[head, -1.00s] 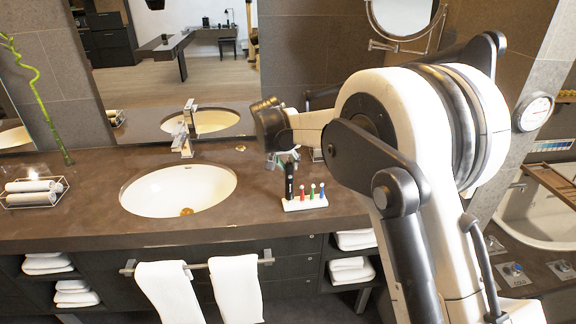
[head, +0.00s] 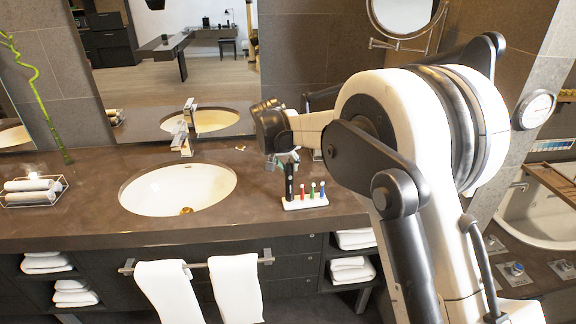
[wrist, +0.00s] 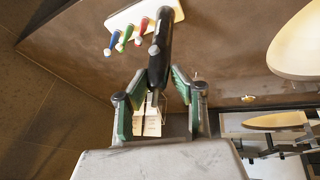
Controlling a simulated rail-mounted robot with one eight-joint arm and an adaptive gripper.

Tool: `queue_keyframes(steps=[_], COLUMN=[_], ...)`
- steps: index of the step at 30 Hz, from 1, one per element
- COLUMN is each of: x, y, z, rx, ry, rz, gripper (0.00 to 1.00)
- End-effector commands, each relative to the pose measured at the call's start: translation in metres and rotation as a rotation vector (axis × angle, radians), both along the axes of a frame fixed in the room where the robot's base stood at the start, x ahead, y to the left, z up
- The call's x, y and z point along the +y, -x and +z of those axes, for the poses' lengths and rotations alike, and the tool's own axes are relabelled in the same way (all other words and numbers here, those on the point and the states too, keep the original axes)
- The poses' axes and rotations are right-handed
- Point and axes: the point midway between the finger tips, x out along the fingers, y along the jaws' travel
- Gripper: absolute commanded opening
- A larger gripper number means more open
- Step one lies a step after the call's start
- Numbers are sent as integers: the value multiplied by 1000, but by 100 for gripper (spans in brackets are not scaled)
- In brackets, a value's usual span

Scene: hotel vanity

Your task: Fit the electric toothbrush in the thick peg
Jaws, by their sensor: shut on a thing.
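The electric toothbrush (head: 290,184) is a slim black handle, held close to upright. My gripper (head: 285,159) is shut on its upper part; in the wrist view, the greenish pads of my gripper (wrist: 163,84) flank the black toothbrush (wrist: 160,45). The white stand (head: 306,205) lies on the counter and also shows in the wrist view (wrist: 128,16). The toothbrush's lower end meets the left end of the stand in the head view. The thick peg is hidden behind the toothbrush, and I cannot tell whether the handle is seated on it.
Red, green and blue brush heads (head: 313,190) stand in a row on the stand, just right of the toothbrush. The sink (head: 178,190) and its faucet (head: 186,130) are to the left. The counter's front edge is close below the stand. A mirror rises behind.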

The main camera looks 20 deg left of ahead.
Motion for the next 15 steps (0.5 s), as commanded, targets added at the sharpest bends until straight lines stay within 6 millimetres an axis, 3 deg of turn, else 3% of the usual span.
queue_keyframes(steps=[15], x=[0], y=[0], z=[-9], rx=[0], ry=[0], rz=[0], gripper=[0])
